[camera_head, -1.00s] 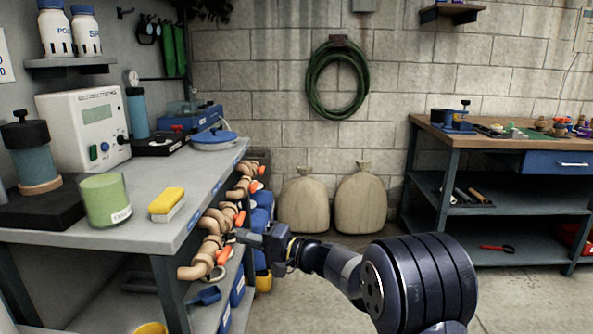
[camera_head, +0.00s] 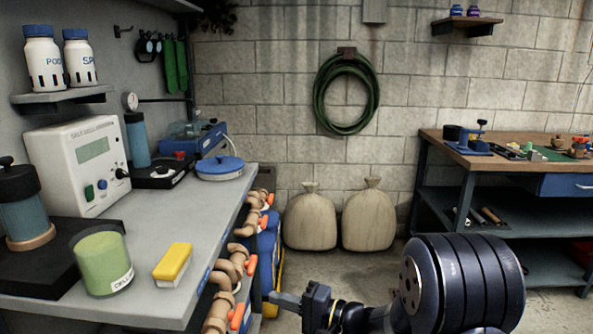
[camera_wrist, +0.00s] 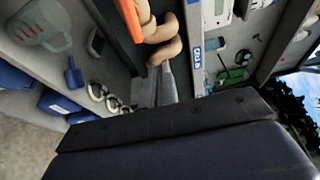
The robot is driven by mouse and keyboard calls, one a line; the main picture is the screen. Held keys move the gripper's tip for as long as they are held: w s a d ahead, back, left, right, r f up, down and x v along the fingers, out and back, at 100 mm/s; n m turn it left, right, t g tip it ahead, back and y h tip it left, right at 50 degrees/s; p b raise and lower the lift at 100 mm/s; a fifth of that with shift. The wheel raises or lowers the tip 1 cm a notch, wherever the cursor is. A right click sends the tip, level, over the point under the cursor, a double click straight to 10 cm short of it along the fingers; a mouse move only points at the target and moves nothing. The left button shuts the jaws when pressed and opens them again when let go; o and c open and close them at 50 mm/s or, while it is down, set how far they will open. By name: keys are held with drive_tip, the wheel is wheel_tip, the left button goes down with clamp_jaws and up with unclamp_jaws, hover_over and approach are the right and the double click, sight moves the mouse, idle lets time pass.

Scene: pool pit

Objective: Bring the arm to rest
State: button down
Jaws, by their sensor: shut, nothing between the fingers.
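My gripper (camera_head: 285,299) is at the lower middle of the head view, low beside the right end of the grey bench (camera_head: 222,207). Its fingers point left, toward the tan pipes with orange handles (camera_head: 237,262). The fingers are shut with nothing between them. In the wrist view my gripper's slim fingers (camera_wrist: 168,82) show near a tan pipe piece (camera_wrist: 165,50); I cannot tell whether they touch it. My dark arm joint fills the lower right of the head view.
On the bench stand a green jar (camera_head: 102,263), a yellow sponge (camera_head: 173,263) and a white meter (camera_head: 78,165). Two sacks (camera_head: 369,218) lean on the back wall under a green hose (camera_head: 346,95). A workbench (camera_head: 448,139) stands at right. Some floor is bare between.

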drive_tip(key=shift+v, duration=1.1)
